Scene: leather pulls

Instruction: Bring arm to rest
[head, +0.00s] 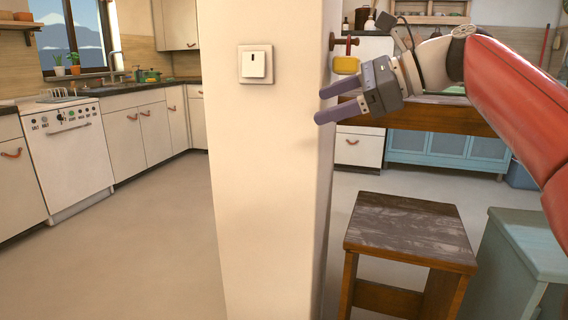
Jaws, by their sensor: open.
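My gripper (331,103) is in the upper right of the head view, on the end of my red and white arm. Its two purple-grey fingers point left towards the cream pillar (272,190) and are spread apart with nothing between them. The fingertips overlap the pillar's right edge in the picture; I cannot tell whether they touch it. A white light switch (255,64) is on the pillar's front face, to the left of the fingertips.
A dark-topped wooden stool (410,230) and a blue-grey stool (530,245) stand below my arm. A yellow object (346,65) hangs by the pillar. Behind are a white oven (68,155), cabinets (139,135) and blue cupboards (435,150). Floor at left is clear.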

